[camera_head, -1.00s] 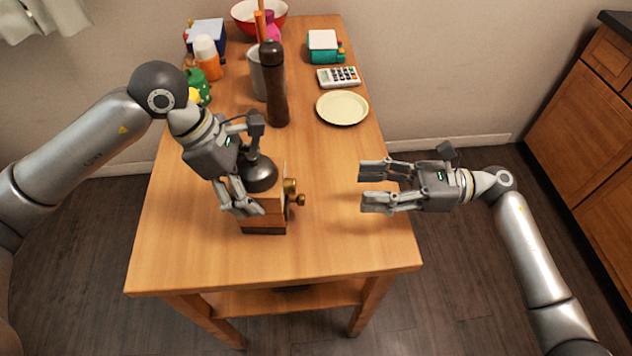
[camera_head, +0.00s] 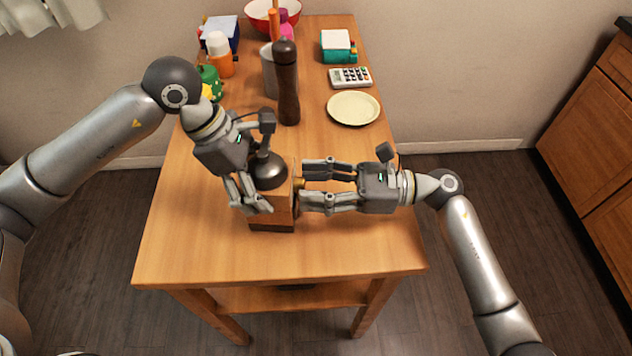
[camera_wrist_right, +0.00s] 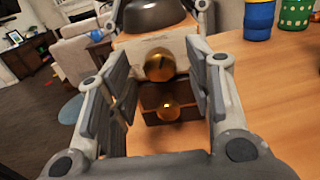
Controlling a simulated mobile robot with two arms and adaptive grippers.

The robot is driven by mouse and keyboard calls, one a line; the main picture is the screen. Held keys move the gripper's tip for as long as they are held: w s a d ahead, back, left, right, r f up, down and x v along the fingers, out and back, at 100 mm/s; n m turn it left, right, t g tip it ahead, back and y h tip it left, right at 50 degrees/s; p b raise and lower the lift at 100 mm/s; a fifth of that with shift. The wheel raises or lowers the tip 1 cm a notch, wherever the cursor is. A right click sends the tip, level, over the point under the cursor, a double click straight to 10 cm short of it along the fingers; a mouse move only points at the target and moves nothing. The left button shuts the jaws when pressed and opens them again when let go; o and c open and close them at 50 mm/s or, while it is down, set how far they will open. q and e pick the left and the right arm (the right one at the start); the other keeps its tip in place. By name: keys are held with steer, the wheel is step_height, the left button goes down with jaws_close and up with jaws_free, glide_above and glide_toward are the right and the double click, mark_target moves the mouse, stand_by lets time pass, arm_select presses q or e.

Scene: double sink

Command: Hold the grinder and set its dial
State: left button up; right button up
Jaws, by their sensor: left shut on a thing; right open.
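The grinder is a wooden box (camera_head: 270,219) with a dark dome (camera_head: 269,171) on top, standing upright on the table. My left gripper (camera_head: 254,206) is shut on the grinder from its left side. In the right wrist view, a large round brass dial (camera_wrist_right: 159,64) sits on the pale upper part of the grinder's side. A smaller brass knob (camera_wrist_right: 169,112) is on a dark drawer front below it. My right gripper (camera_head: 303,184) is open at the grinder's right side. Its fingers stand on either side of the dial, and I see no clear contact.
A tall dark pepper mill (camera_head: 287,85) and a grey canister (camera_head: 268,73) stand behind the grinder. A pale plate (camera_head: 353,108), a calculator (camera_head: 350,78) and a red bowl (camera_head: 262,15) are farther back. The wooden table (camera_head: 200,255) is clear in front.

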jaws_close()
steer(key=shift+m, duration=1.6)
jaws_free()
steer(key=shift+d, duration=0.15)
steer(key=d, duration=1.1)
steer(key=shift+w+d, duration=0.15)
steer(key=shift+d, duration=0.25)
